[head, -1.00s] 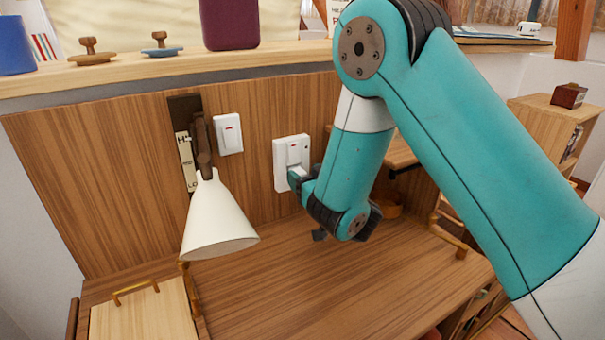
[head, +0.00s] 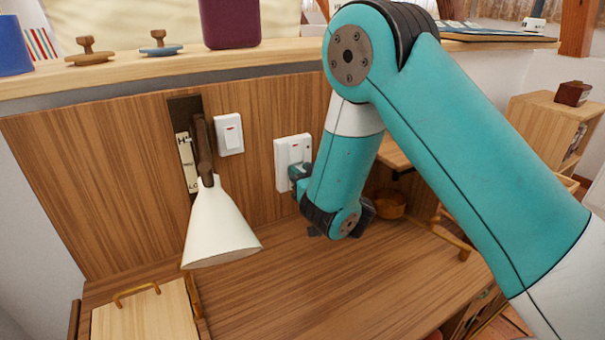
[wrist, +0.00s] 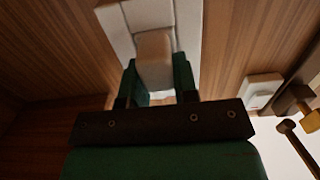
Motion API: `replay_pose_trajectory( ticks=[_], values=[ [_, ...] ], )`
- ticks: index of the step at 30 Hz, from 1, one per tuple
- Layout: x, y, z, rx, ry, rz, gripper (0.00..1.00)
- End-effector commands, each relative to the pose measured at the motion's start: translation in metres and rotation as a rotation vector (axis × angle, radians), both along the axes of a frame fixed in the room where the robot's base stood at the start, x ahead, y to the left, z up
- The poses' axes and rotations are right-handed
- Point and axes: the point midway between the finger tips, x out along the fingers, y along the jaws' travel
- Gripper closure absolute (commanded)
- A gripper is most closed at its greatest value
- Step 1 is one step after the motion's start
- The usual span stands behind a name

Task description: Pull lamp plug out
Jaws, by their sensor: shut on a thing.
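The lamp plug (wrist: 154,50) is a beige block at the white wall socket (wrist: 185,25) in the wrist view. My gripper (wrist: 155,72) has its green fingers on both sides of the plug and is shut on it. The plug looks against the socket face; I cannot tell how far in it sits. In the head view the socket (head: 284,166) is on the wood panel, with my gripper (head: 297,173) at its lower right. The plug is mostly hidden there. The white-shaded lamp (head: 219,228) hangs on the panel to the left.
A light switch (head: 229,135) is between lamp and socket. A ledge above holds a dark red container (head: 230,22) and small knobbed objects. A wooden bowl (head: 391,204) stands right of my wrist. The desktop (head: 270,290) below is mostly clear.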

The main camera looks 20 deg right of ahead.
Motion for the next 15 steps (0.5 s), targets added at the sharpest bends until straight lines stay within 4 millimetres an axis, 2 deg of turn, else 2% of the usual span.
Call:
replay_pose_trajectory(
  ticks=[15],
  values=[
    [-0.0057,-0.0027,-0.0011,0.0,-0.001,-0.002,0.96]
  ],
)
